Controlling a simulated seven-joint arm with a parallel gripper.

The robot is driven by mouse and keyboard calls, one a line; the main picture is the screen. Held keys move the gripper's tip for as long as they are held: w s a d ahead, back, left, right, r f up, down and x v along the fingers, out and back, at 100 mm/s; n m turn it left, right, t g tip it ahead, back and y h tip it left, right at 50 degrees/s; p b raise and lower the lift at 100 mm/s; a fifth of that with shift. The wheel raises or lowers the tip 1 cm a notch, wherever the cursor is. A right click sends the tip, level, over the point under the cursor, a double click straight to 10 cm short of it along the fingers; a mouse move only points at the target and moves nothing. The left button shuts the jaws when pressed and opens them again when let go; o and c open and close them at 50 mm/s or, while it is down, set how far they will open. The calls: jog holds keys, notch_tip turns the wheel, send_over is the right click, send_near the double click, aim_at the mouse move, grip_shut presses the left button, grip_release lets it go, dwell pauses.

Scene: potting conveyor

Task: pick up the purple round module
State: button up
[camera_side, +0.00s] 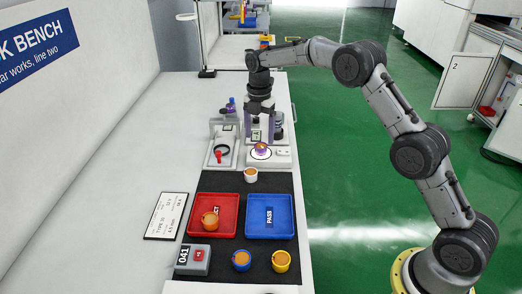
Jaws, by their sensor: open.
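The purple round module (261,148), with an orange top, sits upright on the round seat of a white fixture (282,158) in the middle of the bench. My gripper (261,134) points down just above and around this spot, its jaws apart. It appears empty. At this size I cannot tell whether the fingers touch the module or how low they reach beside it.
A white module (251,175) stands just in front of the fixture. An orange module sits in the red tray (228,203); the blue tray (270,231) is empty. Blue (241,264) and yellow (281,265) modules stand nearer. A magnifier fixture (213,160) is left of the seat.

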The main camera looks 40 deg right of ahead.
aim_at(261, 147)
jog(key=f, duration=0.4)
jog(key=shift+s+d+f, duration=0.1)
jog(key=shift+d, duration=0.1)
jog(key=shift+c, duration=0.2)
grip_shut()
